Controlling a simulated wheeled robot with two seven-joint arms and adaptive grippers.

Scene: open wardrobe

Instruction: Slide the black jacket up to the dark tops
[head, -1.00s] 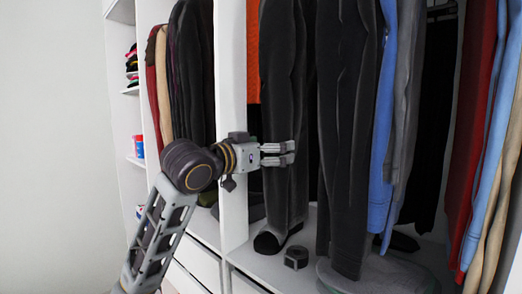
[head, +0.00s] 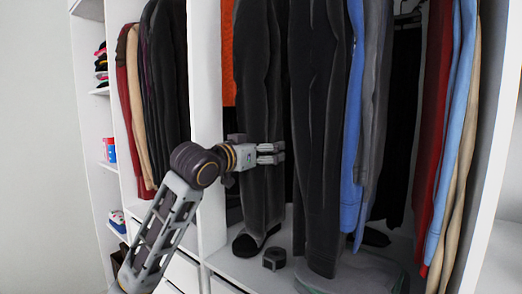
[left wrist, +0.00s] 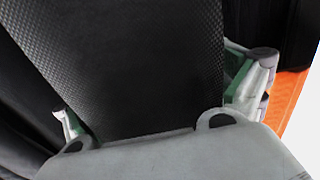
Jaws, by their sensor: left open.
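A long black garment (head: 262,75), which looks like the black jacket, hangs in the middle bay just right of the white divider. Another long dark garment (head: 318,130) hangs close to its right; I cannot tell for certain which ones are the dark tops. My left gripper (head: 271,153) is open, its fingers pointing right across the front of the black garment at its lower half. In the left wrist view, black textured cloth (left wrist: 150,75) fills the space between the open fingers. Whether they touch it is unclear. My right gripper is not in view.
An orange garment (head: 228,65) hangs beside the white divider (head: 207,90). Blue (head: 352,140) and grey clothes hang right of the dark ones, with red, light blue and tan clothes farther right. A small dark round object (head: 274,258) sits on the wardrobe floor.

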